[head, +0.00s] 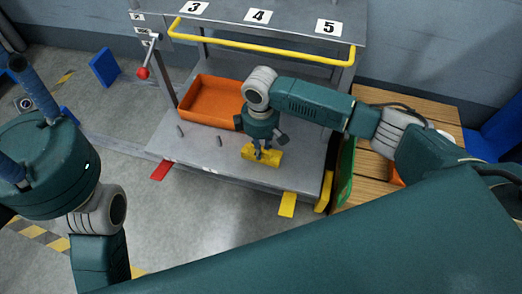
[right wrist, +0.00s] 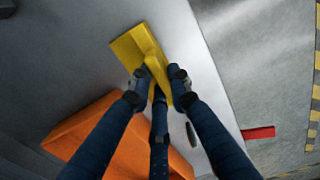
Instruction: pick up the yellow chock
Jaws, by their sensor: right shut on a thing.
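The yellow chock (head: 273,160) is on or just above the grey lower shelf of the cart; I cannot tell whether it touches the shelf. My right gripper (head: 262,151) points down on it from above, fingers closed around its raised part. In the right wrist view the chock (right wrist: 128,48) sits between the dark blue fingertips of the gripper (right wrist: 158,78), its flat part sticking out beyond them. My left gripper (head: 22,125) is at the left edge of the head view, far from the chock, with its fingers partly cut off by the frame.
The grey lower shelf (head: 200,150) holds an orange bin (head: 205,101) left of the gripper, plus short upright pegs (head: 181,131). A yellow rail (head: 262,46) crosses above the shelf. A wooden pallet (head: 365,175) stands right.

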